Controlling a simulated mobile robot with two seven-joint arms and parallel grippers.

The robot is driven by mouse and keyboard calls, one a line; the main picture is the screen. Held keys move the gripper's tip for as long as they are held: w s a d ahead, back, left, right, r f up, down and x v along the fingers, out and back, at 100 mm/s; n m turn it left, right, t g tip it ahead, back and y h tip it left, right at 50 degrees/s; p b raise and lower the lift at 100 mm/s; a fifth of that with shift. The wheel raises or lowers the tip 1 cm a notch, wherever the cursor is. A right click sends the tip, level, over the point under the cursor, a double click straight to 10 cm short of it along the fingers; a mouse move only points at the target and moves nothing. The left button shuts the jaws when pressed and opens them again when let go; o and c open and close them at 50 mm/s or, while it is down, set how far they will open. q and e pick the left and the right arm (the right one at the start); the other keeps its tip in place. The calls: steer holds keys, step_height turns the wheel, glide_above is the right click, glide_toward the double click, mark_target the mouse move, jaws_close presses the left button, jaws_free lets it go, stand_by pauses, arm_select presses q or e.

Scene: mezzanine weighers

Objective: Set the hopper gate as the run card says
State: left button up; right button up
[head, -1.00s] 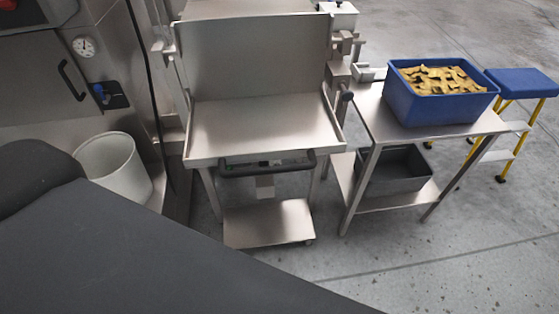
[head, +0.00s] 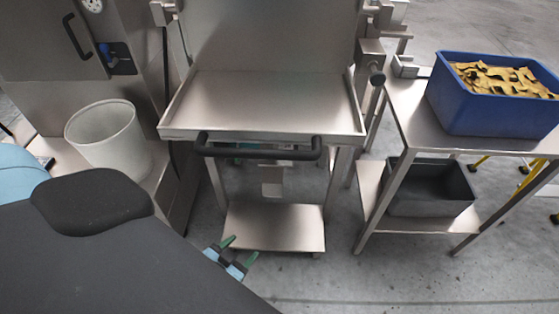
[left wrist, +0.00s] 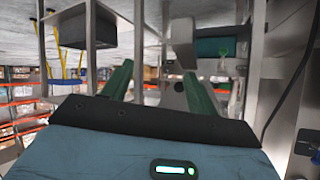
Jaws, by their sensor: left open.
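A steel weigher tray (head: 265,105) with a tall back plate and a black bar handle (head: 262,150) stands ahead in the head view. A lever with a black knob (head: 377,78) is at its right side; whether it belongs to the hopper gate I cannot tell. No run card can be made out. My left gripper (head: 239,251) is open and empty, low in front of the tray's lower shelf, well below the tray. Its green fingers are spread in the left wrist view (left wrist: 160,88), with nothing between them. My right gripper is out of view.
A steel side table (head: 413,125) at right holds a blue crate (head: 490,113) of yellowish pieces above a dark grey bin (head: 427,190). A white bucket (head: 106,136) stands left beside a steel cabinet (head: 45,45). Floor at lower right is open.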

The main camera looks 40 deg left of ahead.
arm_select(q)
steer(key=w+a+r+n+t+y+b, duration=0.1)
steer(key=w+a+b, duration=0.2)
steer(key=w, duration=0.5)
steer(key=w+a+r+n+t+y+b, duration=0.1)
steer(key=w+a+t+y+b, duration=0.1)
steer(key=w+b, duration=0.4)
steer(key=w+a+r+t+y+b, duration=0.1)
steer(key=w+a+b, duration=0.3)
steer(key=w, duration=0.6)
steer(key=shift+w+a+r+n+t+y+b, duration=0.2)
steer(key=shift+w+n+t+y+b, duration=0.2)
steer(key=shift+t+b, duration=0.2)
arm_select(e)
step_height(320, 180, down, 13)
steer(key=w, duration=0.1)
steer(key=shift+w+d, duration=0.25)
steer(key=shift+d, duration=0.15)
arm_select(q)
steer(key=b+x, duration=0.1)
steer(key=x, duration=0.6)
steer(key=shift+w+a+f, duration=0.1)
steer(key=shift+w, duration=0.1)
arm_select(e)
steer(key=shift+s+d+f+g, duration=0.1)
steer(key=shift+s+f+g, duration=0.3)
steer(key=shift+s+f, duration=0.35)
